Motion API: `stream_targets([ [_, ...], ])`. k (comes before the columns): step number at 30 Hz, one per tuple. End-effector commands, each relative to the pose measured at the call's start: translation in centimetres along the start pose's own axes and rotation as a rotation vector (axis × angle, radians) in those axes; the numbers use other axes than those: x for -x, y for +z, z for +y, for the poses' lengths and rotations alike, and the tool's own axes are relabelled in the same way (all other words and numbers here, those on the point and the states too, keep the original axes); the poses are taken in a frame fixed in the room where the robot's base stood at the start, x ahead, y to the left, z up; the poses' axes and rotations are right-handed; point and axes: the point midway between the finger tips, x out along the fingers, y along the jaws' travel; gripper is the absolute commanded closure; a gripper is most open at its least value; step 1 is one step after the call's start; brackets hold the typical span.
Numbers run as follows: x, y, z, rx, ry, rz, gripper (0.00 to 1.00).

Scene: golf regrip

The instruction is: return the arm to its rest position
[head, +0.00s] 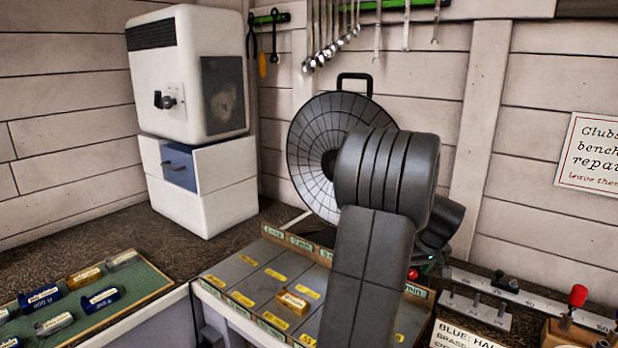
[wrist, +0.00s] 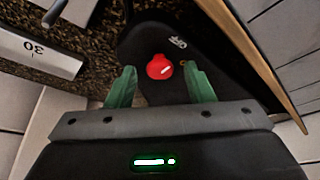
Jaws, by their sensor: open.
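My arm, in dark grey, rises through the middle of the head view and bends away towards the back wall. My gripper (wrist: 159,67) is open, with its two green fingers apart and nothing held. In the wrist view a red knob (wrist: 160,67) on a black base (wrist: 150,40) shows between the fingertips; I cannot tell whether they touch it. In the head view the red knob (head: 412,274) is at the right edge of my arm, and my gripper (head: 428,262) is mostly hidden behind my arm.
A round black fan (head: 312,150) stands behind my arm. A labelled compartment tray (head: 235,278) lies in front, holding a small tan block (head: 292,301). A green mat (head: 130,275) with several blocks is left. A white cabinet (head: 190,80) stands back left; wrenches (head: 330,35) hang above.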

Motion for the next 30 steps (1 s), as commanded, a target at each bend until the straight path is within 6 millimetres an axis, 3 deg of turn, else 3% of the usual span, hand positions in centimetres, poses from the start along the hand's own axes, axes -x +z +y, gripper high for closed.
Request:
stream_targets([
  [14, 0.6, 0.0, 0.1, 0.001, 0.001, 0.002, 0.52],
  [20, 3.5, -0.1, 0.1, 0.002, 0.003, 0.005, 0.52],
  [30, 10.3, -0.1, 0.1, 0.001, 0.003, 0.005, 0.52],
])
